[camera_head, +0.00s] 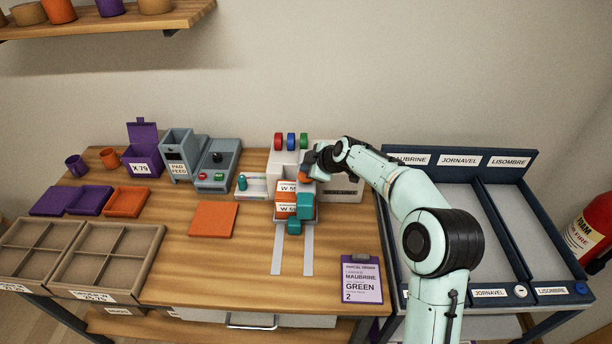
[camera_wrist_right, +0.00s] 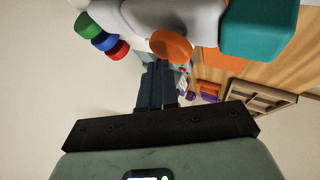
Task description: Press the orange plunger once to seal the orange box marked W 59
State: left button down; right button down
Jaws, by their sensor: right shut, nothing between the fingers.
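The orange box marked W 59 (camera_head: 285,210) sits at the front of the pale press, in the middle of the table. An orange part with a partly hidden W 5 label shows just above it. The orange plunger (camera_head: 303,178) is mostly hidden by my right gripper in the head view. In the right wrist view the plunger (camera_wrist_right: 171,46) is a round orange disc just beyond my fingertips. My right gripper (camera_head: 310,166) is shut and empty, right at the plunger; I cannot tell whether it touches. Its dark fingers show in the wrist view (camera_wrist_right: 158,80). My left gripper is not in view.
Teal blocks (camera_head: 304,206) stand beside the box, above two grey rails (camera_head: 293,250). Red, blue and green knobs (camera_head: 291,141) top the press. A clipboard (camera_head: 361,279) lies front right. A purple box X 79 (camera_head: 143,158) stands open at left.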

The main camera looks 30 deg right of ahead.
dwell(0.3)
